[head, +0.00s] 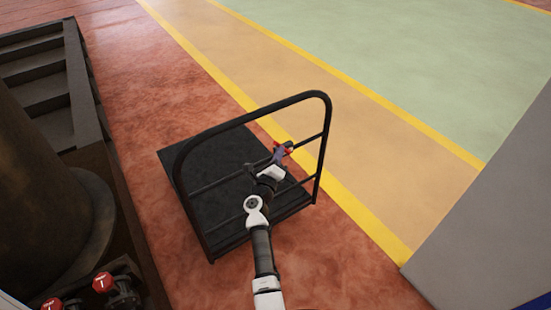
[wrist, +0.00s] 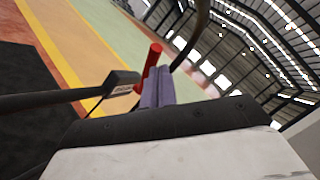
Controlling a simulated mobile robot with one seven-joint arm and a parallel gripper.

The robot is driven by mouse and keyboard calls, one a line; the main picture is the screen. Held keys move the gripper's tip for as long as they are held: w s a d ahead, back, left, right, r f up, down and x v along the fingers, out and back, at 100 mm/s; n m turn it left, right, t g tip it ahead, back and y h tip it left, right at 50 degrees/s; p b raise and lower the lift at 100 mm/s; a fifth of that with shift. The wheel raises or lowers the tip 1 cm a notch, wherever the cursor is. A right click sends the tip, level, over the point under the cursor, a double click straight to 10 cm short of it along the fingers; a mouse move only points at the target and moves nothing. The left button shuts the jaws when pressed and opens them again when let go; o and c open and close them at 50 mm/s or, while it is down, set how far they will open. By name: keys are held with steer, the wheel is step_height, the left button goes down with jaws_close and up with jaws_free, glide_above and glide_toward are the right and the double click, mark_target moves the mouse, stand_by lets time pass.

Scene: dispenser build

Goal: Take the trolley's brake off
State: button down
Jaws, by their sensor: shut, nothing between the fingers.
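The trolley (head: 212,160) has a flat black deck and a black tube handle frame with crossbars, and stands on the red floor. A red brake lever (head: 288,146) sits at the frame's crossbar, near its right upright. In the wrist view the red lever (wrist: 152,62) rises just beyond my fingers, beside a dark block on a bar (wrist: 122,80). My gripper (head: 278,154) is shut and empty, with its purple-grey fingers (wrist: 158,88) close to the lever. I cannot tell whether they touch it. The lower part of the lever is hidden behind the fingers.
A dark metal structure with steps (head: 40,75) stands at the left, with red-capped valves (head: 103,282) below. A grey panel (head: 490,200) is at the right. The orange lane (head: 260,70) and green floor (head: 400,60) beyond the trolley are clear.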

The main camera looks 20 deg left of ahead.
steer(key=w+d+r, duration=0.3)
steer(key=w, duration=0.1)
steer(key=shift+d+p, duration=0.15)
steer(key=shift+p, duration=0.3)
steer(key=shift+w+d, duration=0.1)
steer(key=shift+w, duration=0.05)
stand_by(0.6)
